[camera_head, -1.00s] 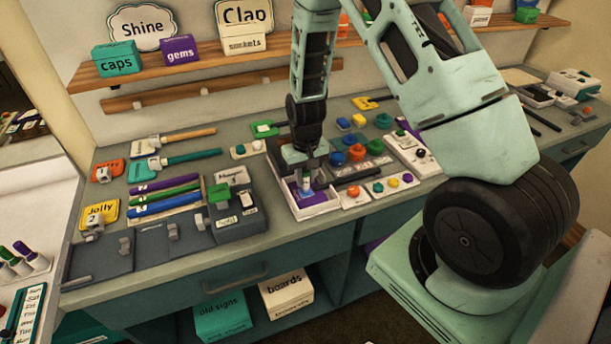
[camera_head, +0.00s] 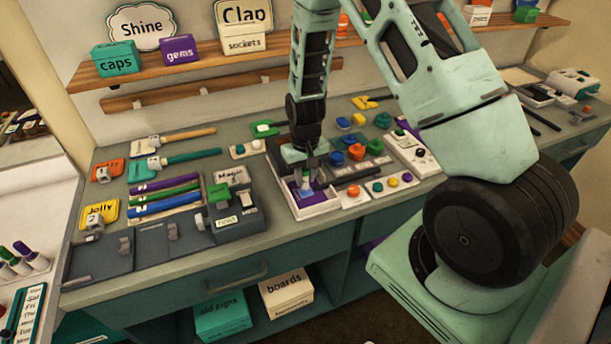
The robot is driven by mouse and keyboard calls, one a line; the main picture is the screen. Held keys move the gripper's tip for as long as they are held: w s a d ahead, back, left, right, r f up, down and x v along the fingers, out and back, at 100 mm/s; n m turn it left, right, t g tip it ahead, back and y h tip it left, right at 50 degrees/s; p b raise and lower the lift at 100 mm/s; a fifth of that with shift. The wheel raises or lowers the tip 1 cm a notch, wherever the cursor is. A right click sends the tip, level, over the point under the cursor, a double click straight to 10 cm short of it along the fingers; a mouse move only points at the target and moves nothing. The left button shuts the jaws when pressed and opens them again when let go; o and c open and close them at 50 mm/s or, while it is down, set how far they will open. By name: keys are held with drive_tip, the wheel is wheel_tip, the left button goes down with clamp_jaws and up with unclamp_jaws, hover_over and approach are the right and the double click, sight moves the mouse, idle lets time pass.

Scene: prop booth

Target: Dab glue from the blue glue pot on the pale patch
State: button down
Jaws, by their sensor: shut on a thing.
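My gripper (camera_head: 309,168) points down over a white open tray (camera_head: 318,212) near the counter's front edge. It is shut on a small slim tool, mostly hidden between the fingers. A purple piece (camera_head: 302,200) lies in the tray below. A small pale area (camera_head: 306,185) shows under the fingertips, probably the pale patch; I cannot tell whether the tool touches it.
A dark bar (camera_head: 358,175) lies right of the tray, behind a white button panel (camera_head: 390,185). Grey holders with a green lever (camera_head: 220,194) stand to the left. Purple, green and blue rolls (camera_head: 165,196) lie further left. A shelf (camera_head: 180,68) runs along the wall.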

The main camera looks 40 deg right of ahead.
drive_tip(key=shift+s, duration=0.2)
drive_tip(key=shift+s+a+r, duration=0.1)
drive_tip(key=shift+s+a, duration=0.05)
drive_tip(key=shift+s, duration=0.1)
drive_tip(key=shift+w, duration=0.1)
drive_tip(key=shift+w, duration=0.35)
drive_tip(key=shift+s, duration=0.5)
drive_tip(key=shift+w, duration=0.3)
idle(0.5)
